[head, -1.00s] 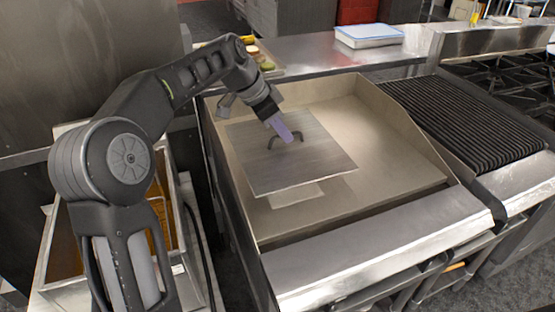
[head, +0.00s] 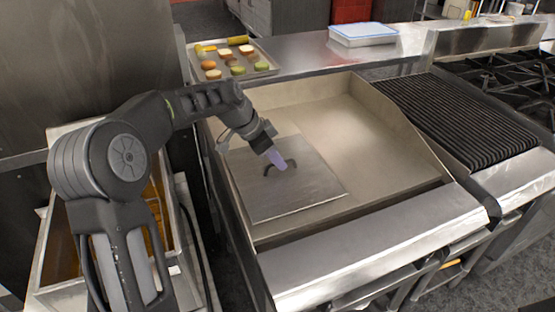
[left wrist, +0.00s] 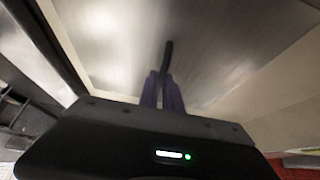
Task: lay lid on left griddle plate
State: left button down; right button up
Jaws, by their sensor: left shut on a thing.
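The lid (head: 290,195) is a flat square steel plate with a dark bar handle (head: 290,166) on top. My left gripper (head: 278,162) is shut on that handle, its purple fingertips on the bar; they also show in the left wrist view (left wrist: 162,90) with the lid (left wrist: 115,45) filling much of that picture. The lid lies roughly level over the left part of the griddle plate (head: 375,140), within its raised walls. A paler patch shows beside the lid's edge. I cannot tell whether the lid touches the plate. My right gripper is not in view.
A tray (head: 265,67) of several small food pieces stands behind the griddle. A blue-lidded white container (head: 363,34) sits on the back counter. A ribbed black grill (head: 460,115) is to the right, a fryer (head: 50,250) to the left. The griddle's right half is clear.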

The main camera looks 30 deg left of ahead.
pick_arm(q)
jog(key=shift+f, duration=0.1)
jog(key=c, duration=1.5)
grip_release()
jog(key=shift+c, duration=0.2)
jog(key=v, duration=1.2)
